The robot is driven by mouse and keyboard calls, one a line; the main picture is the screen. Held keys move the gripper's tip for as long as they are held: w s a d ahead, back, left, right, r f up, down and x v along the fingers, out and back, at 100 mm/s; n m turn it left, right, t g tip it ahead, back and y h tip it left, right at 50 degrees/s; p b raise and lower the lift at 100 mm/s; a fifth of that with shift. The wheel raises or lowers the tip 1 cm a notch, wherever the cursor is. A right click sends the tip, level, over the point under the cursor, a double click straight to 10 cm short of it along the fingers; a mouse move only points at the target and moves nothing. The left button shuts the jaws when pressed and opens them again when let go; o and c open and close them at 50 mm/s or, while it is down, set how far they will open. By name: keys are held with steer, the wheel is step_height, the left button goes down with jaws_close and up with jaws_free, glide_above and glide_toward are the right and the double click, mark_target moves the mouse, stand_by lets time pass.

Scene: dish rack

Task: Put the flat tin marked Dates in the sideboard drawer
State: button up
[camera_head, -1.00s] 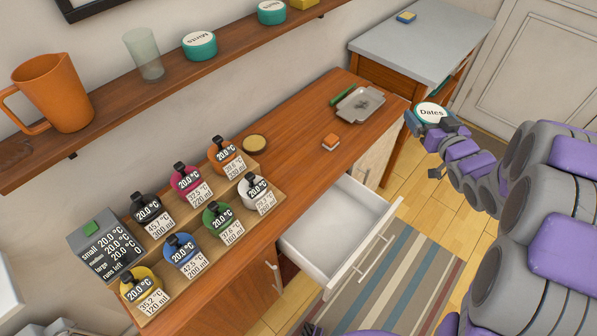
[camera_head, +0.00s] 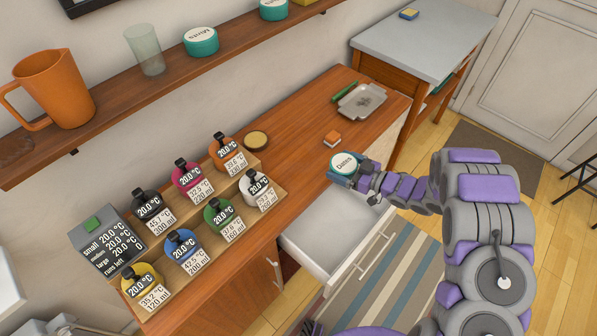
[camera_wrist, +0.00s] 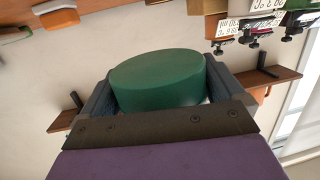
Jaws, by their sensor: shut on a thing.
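The flat round tin marked Dates (camera_head: 344,163), with a white lid and teal side, is held in my gripper (camera_head: 349,172). In the wrist view the tin (camera_wrist: 158,80) shows its green side between the two fingers of my gripper (camera_wrist: 165,92). The tin is above the sideboard's front edge, near the back end of the open drawer. The sideboard drawer (camera_head: 330,240) is pulled out, with a pale interior that looks empty in its visible part. My gripper and arm cover its far right corner.
A wall shelf (camera_head: 120,105) holds an orange jug (camera_head: 52,88), a glass and other tins.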

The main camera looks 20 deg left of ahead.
mark_target(298, 172)
steer(key=shift+s+a+f+n+g, duration=0.4)
steer(key=shift+s+a+f+g, duration=0.2)
steer(key=shift+s+a, duration=0.15)
steer(key=w+a+f+b, duration=0.1)
steer(key=a+f, duration=0.1)
steer(key=a, duration=0.2)
steer(key=w+a+f+b, duration=0.1)
steer(key=a+f, duration=0.2)
steer(key=a, duration=0.2)
steer(key=a+f+b, duration=0.1)
steer(key=a+f, duration=0.1)
steer(key=a, duration=0.2)
steer(key=shift+w+a+f, duration=0.3)
steer(key=shift+w+a, duration=0.1)
steer(key=shift+f, duration=0.1)
steer(key=o, duration=0.7)
steer(key=shift+f, duration=0.1)
steer(key=shift+o, duration=0.3)
steer(key=shift+d, duration=0.1)
steer(key=p+v, duration=0.3)
steer(key=v, duration=1.4)
steer(key=shift+s+d+f, duration=0.15)
steer(key=shift+d+f, duration=0.1)
steer(key=shift+f, duration=0.05)
